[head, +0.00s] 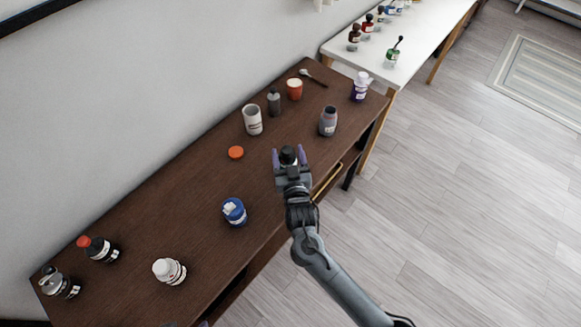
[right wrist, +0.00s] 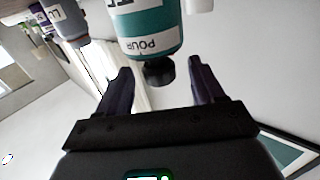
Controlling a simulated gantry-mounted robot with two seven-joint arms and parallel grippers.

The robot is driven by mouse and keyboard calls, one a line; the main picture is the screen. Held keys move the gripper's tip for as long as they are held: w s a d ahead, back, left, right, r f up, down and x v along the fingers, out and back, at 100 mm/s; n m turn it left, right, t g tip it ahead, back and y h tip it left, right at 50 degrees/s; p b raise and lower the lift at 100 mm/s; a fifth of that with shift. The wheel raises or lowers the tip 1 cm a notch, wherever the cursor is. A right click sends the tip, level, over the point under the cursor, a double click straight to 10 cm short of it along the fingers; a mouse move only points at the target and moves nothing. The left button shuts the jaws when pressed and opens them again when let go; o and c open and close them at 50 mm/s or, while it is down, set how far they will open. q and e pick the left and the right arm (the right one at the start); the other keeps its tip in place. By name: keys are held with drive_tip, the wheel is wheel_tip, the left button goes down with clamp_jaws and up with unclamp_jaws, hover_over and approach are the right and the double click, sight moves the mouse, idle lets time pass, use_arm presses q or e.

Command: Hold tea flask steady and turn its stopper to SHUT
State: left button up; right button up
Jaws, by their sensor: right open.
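The tea flask (right wrist: 150,18) shows in the right wrist view as a teal body with a white band. In the head view my right gripper (head: 289,155) is open around the dark stopper top (head: 288,157) near the table's front edge. The flask body is hidden there by my gripper. The word SHUT is not readable. My left gripper is not in view.
A white-capped bottle (head: 169,271) stands nearer. Bare tabletop lies left of my gripper.

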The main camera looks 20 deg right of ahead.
sight(286, 146)
drive_tip(key=shift+x, duration=1.9)
drive_tip(key=c, duration=1.1)
drive_tip(key=shift+c, duration=0.2)
